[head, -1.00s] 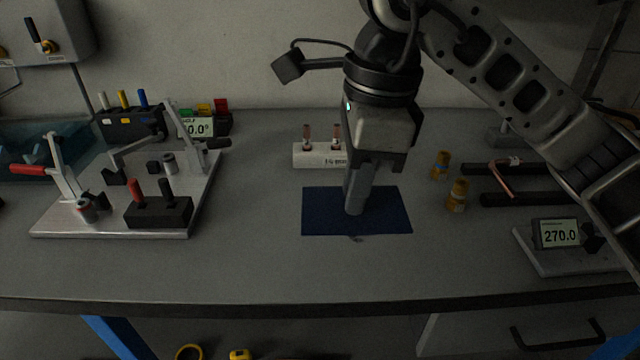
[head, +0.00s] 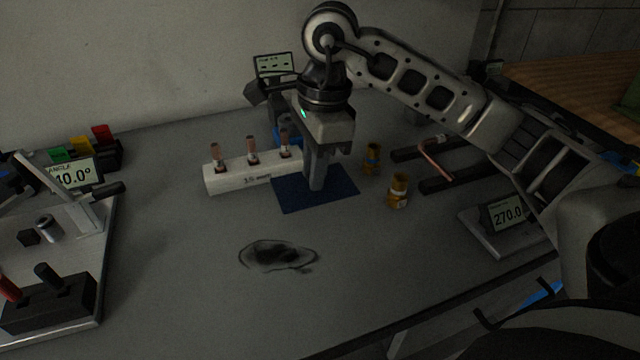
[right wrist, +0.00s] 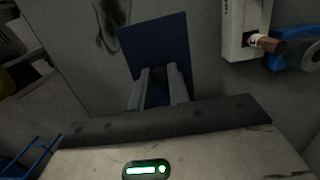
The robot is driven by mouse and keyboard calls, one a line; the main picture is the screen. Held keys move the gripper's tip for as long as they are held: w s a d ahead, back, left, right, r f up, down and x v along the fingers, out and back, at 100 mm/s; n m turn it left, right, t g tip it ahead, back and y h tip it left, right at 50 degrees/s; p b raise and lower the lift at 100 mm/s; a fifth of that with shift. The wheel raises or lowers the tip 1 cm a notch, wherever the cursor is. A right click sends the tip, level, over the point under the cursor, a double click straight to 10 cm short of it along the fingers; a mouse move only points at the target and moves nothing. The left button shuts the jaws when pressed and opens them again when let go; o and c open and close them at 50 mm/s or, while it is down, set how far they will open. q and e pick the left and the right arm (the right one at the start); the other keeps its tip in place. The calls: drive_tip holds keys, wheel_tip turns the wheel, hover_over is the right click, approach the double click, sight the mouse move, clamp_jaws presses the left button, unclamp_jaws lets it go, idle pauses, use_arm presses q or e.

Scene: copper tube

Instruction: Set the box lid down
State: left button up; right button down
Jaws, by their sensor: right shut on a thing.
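My right gripper (head: 317,188) points down over the dark blue mat (head: 340,190) on the grey bench. In the right wrist view its two fingers (right wrist: 160,85) stand a little apart in front of the mat. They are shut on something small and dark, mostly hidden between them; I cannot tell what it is. I cannot make out a box lid in either view. My left gripper is not in view.
A white stand (head: 235,177) with several copper-tipped pieces is left of the mat. Two amber fittings (head: 398,190) and a bent copper tube (head: 434,160) are at right. A dark smudge (head: 278,256) marks clear bench at front. A clamp fixture (head: 60,250) is at left.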

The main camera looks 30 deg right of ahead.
sight(330, 176)
drive_tip(key=shift+w+d+f, duration=0.25)
drive_tip(key=shift+d+f, duration=0.3)
drive_tip(key=shift+f, duration=0.1)
drive_tip(key=f, duration=0.3)
drive_tip(key=shift+w+d+f+p, duration=0.1)
drive_tip(key=shift+d+f+p, duration=0.3)
drive_tip(key=shift+f, duration=0.1)
drive_tip(key=shift+f, duration=0.1)
drive_tip(key=shift+f+b, duration=0.2)
drive_tip(key=shift+b, duration=0.1)
drive_tip(key=c, duration=1.3)
unclamp_jaws()
drive_tip(key=shift+r, duration=0.15)
drive_tip(key=r, duration=0.4)
drive_tip(key=d+r, duration=0.1)
drive_tip(key=r, duration=0.7)
drive_tip(key=shift+d+r+p, duration=0.15)
drive_tip(key=shift+p, duration=0.15)
